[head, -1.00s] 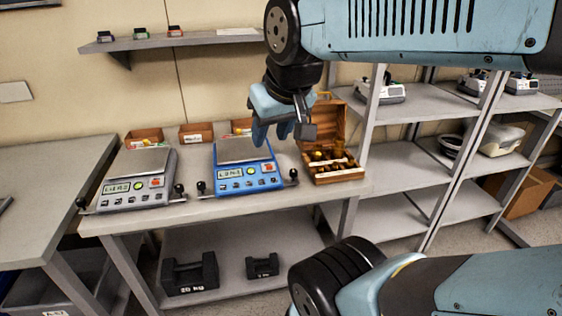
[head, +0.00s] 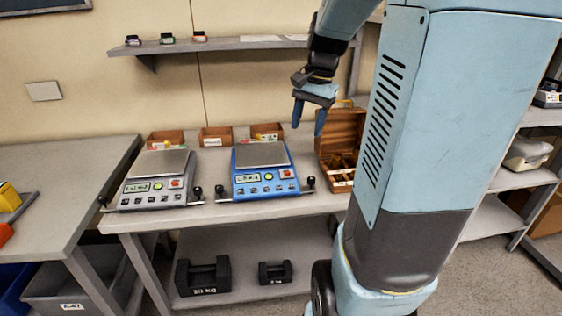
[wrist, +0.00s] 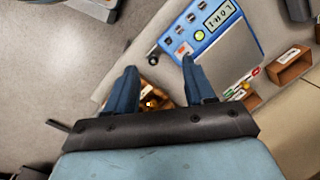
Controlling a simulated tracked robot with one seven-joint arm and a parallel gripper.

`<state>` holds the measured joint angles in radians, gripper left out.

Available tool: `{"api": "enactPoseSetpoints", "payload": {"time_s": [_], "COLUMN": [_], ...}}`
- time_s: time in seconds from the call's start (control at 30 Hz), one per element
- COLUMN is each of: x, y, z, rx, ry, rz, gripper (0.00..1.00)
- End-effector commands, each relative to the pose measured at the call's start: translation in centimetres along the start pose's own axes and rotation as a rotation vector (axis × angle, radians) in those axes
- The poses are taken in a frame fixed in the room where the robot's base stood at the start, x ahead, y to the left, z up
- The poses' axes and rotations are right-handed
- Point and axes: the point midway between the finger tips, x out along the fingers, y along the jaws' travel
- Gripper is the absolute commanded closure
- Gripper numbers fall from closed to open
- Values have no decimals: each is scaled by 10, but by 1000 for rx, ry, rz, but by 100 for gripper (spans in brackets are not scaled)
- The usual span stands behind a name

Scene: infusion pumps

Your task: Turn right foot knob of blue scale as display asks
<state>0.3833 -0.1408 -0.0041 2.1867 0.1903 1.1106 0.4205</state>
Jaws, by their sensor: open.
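The blue scale (head: 240,190) stands on the table, right of a grey scale. It also shows in the wrist view (wrist: 205,45). Its lit display (head: 247,178) carries characters too small to read surely. Its right foot knob (head: 311,182) is a small black knob on a rod at the front right corner. That knob appears in the wrist view (wrist: 152,53) just beyond and between my fingertips. My gripper (head: 309,125) is open and empty, pointing down above the table, right of the scale's pan. Its two blue fingers (wrist: 159,66) are apart and touch nothing I can see.
An open wooden case (head: 341,185) stands close right of the blue scale. The grey scale (head: 150,190) is on the left. Small wooden boxes (head: 215,137) line the wall behind. A shelf (head: 230,43) hangs above. Black weights (head: 203,276) sit on the lower shelf.

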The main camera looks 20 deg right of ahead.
Motion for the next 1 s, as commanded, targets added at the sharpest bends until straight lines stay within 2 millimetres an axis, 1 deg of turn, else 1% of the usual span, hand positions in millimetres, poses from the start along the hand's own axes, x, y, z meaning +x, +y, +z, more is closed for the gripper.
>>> {"api": "enactPoseSetpoints", "payload": {"time_s": [0.03,0.2,0.3,0.43,0.6,0.77,0.87,1.0], "x": [7,27,38,50,58,68,81,105], "y": [3,15,23,33,38,39,38,37], "z": [-16,-62,-84,-104,-116,-114,-111,-105], "rx": [61,263,364,457,515,523,522,521], "ry": [-32,-131,-180,-228,-257,-263,-263,-263], "rz": [4,11,15,18,19,20,20,21], "gripper": [46,46,46,46,46,46,46,46]}}
